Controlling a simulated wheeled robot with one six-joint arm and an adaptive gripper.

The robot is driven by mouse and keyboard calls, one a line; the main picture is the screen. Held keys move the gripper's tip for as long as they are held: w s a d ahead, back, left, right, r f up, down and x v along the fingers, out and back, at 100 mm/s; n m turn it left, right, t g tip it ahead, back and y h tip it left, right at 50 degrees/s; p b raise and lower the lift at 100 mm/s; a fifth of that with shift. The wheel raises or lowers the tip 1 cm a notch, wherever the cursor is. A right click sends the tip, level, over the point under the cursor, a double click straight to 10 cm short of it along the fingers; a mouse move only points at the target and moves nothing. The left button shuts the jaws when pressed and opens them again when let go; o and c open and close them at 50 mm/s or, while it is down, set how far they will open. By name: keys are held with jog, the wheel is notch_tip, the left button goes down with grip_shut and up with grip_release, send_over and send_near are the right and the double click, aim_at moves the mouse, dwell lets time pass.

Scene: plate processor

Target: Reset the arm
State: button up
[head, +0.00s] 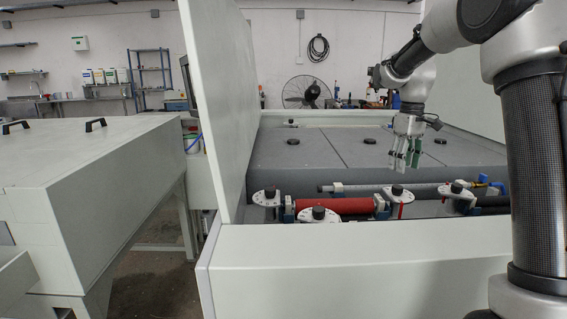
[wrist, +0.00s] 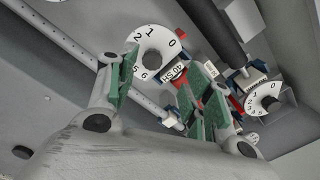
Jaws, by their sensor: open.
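My gripper (head: 404,155) is open and empty. In the head view it points down above the grey covers, behind the row of rollers and dials. In the wrist view its green-padded fingers (wrist: 160,100) are spread apart, with numbered dials beyond them. A white dial with a black knob (wrist: 152,50) is just past the fingers, and a second numbered dial (wrist: 264,99) is at the right. No object is between the fingers.
The plate processor has a red roller (head: 335,206) and white dials (head: 319,214) behind its pale front wall (head: 360,265). A tall pale panel (head: 215,95) stands left of the gripper. Grey covers (head: 320,150) lie behind. A grey machine (head: 80,170) is at far left.

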jog(key=s+m+t, duration=0.1)
jog(key=s+m, duration=0.1)
jog(key=s, duration=0.8)
jog(key=s+m+t, duration=0.1)
jog(key=s+m, duration=0.1)
jog(key=s, duration=0.7)
jog(key=s+a+m, duration=0.1)
jog(key=s, duration=0.9)
jog(key=shift+s+m+t, duration=0.35)
jog(key=shift+m+t, duration=0.05)
jog(key=s, duration=0.1)
jog(key=s+r+t, duration=0.1)
jog(key=s, duration=0.1)
jog(key=shift+s+a+r, duration=0.1)
jog(key=shift+r, duration=0.05)
jog(key=shift+r+t, duration=0.25)
jog(key=shift+t, duration=0.15)
